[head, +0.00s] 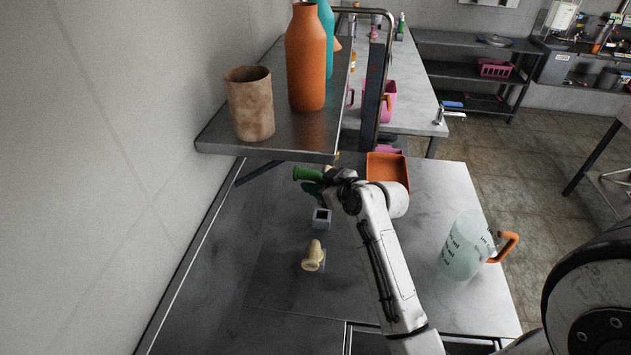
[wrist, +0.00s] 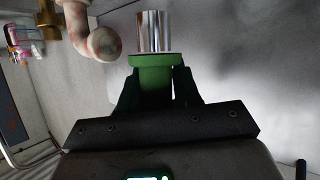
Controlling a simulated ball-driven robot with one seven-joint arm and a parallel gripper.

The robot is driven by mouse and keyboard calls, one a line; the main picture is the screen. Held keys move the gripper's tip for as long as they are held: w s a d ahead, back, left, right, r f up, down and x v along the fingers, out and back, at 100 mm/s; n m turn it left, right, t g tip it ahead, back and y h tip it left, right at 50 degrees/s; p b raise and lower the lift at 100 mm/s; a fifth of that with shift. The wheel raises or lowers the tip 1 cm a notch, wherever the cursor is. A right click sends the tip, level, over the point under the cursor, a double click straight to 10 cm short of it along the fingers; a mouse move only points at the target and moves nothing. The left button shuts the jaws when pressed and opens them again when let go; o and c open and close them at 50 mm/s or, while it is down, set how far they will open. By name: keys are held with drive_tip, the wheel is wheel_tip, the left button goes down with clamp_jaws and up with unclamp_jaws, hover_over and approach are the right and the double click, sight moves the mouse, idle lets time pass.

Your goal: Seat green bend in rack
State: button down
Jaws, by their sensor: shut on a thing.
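The green bend (head: 307,173) is in my gripper (head: 320,181), above the far part of the grey worktop, near the front edge of the raised shelf. In the wrist view the green bend (wrist: 152,72) sits between the two dark fingers of my gripper (wrist: 156,84), which are shut on it. A shiny metal cylinder (wrist: 154,30) shows directly beyond its flange; I cannot tell whether they are joined. A small grey block (head: 321,217) with a dark square opening stands on the worktop, nearer than the gripper. I cannot tell whether it is the rack.
A cream bend-shaped piece (head: 313,256) stands on the worktop near the block. An orange tray (head: 388,168) lies right of my gripper. A clear jug (head: 466,246) stands at the right. The shelf (head: 290,135) carries a tan cup (head: 250,104) and an orange bottle (head: 306,60).

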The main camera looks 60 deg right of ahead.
sight(317, 211)
drive_tip(key=shift+f+b, duration=1.1)
drive_tip(key=shift+f, duration=0.65)
drive_tip(key=shift+f+b, duration=1.55)
drive_tip(key=shift+f, duration=0.4)
drive_tip(key=c, duration=0.7)
unclamp_jaws()
drive_tip(key=shift+s, duration=0.15)
drive_tip(key=b+v, duration=0.1)
drive_tip(key=v, duration=0.9)
drive_tip(key=shift+s+a+r, duration=0.1)
drive_tip(key=shift+s+r, duration=0.1)
